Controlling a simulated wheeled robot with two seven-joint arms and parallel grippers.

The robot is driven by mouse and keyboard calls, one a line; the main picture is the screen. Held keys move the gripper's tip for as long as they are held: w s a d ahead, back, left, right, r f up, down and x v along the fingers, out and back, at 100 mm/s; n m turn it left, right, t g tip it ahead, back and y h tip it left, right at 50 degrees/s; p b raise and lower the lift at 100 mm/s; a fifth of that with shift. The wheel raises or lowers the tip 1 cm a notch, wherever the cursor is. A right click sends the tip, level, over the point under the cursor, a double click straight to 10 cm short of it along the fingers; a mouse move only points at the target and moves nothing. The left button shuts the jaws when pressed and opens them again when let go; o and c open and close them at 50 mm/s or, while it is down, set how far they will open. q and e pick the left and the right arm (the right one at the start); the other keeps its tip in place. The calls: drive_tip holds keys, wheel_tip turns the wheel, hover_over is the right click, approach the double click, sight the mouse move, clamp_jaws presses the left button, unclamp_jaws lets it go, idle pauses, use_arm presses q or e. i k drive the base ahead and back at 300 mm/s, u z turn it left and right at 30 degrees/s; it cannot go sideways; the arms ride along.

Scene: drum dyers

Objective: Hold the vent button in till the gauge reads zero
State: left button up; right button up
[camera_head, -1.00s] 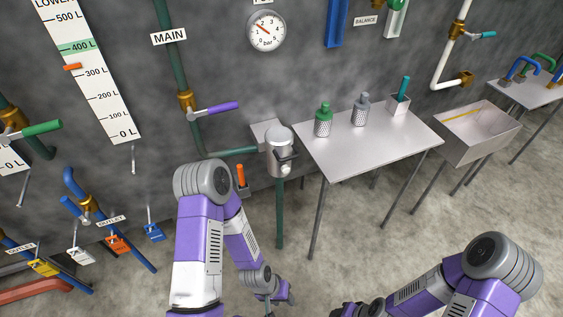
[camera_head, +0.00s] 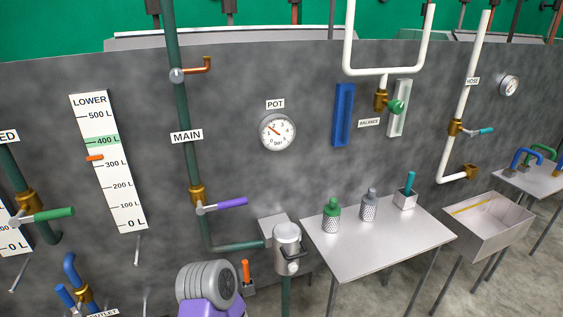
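The round white gauge (camera_head: 277,131) hangs on the grey wall under a POT sign, marked in bar. Its red needle points up and left, off zero, near the low numbers; the exact value is too small to read. The grey metal pot (camera_head: 287,240) stands below it on a green post, with a dark clamp or handle on its front. I cannot pick out a vent button for certain. Neither gripper is in view.
A purple-handled valve (camera_head: 232,202) sits on the green MAIN pipe. An upright orange handle (camera_head: 245,270) stands left of the pot. A metal table (camera_head: 385,248) with green and grey bottles stands right, then a sink (camera_head: 480,230).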

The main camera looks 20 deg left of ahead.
sight(293, 266)
drive_tip(key=z, duration=0.9)
drive_tip(key=i, duration=0.95)
drive_tip(key=u, duration=2.3)
